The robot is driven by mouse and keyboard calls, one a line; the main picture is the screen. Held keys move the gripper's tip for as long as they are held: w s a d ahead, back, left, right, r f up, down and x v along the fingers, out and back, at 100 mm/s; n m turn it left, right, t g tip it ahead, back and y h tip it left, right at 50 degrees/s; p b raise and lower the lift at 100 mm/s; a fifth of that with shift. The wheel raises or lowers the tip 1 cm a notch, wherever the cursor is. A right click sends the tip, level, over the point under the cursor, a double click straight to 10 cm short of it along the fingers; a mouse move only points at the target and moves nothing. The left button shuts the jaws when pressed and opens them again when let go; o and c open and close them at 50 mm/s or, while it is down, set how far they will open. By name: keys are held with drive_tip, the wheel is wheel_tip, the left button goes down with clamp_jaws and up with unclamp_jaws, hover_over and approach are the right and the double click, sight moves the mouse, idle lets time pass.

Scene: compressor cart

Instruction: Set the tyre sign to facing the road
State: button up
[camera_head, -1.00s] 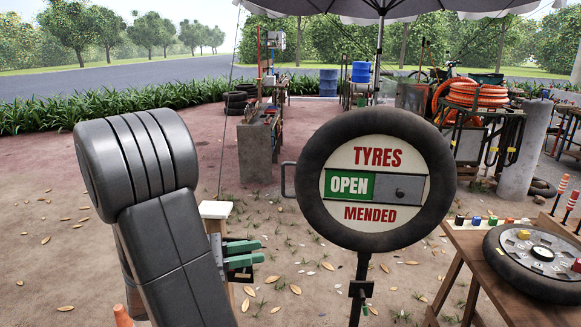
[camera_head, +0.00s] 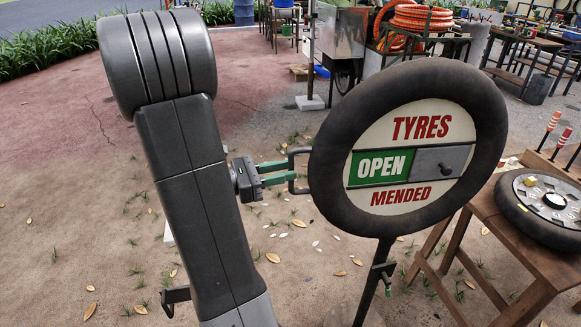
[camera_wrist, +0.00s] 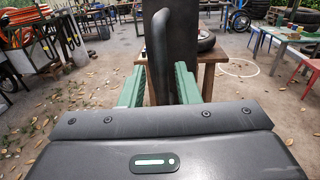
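The tyre sign (camera_head: 330,150) is a black tyre ring on a dark post (camera_head: 377,270). Its face reads TYRES, OPEN, MENDED and is turned towards my head camera. A dark bar handle (camera_head: 292,186) sticks out from its left side. My gripper (camera_head: 282,173) is at this handle, its two green fingers pointing right. In the wrist view the fingers (camera_wrist: 160,85) stand either side of the upright handle bar (camera_wrist: 157,50), with a small gap showing, so it looks open around it. The tyre ring (camera_wrist: 185,45) shows as a dark panel behind the bar.
The road (camera_head: 45,14) runs behind a grass verge (camera_head: 60,45) at the far left. A wooden table (camera_head: 490,222) with a tyre (camera_head: 525,208) on it stands close at the sign's right. Orange hoses (camera_head: 415,20) hang behind. The ground on the left is clear.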

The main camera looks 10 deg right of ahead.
drive_tip(key=shift+d, duration=1.3)
clamp_jaws()
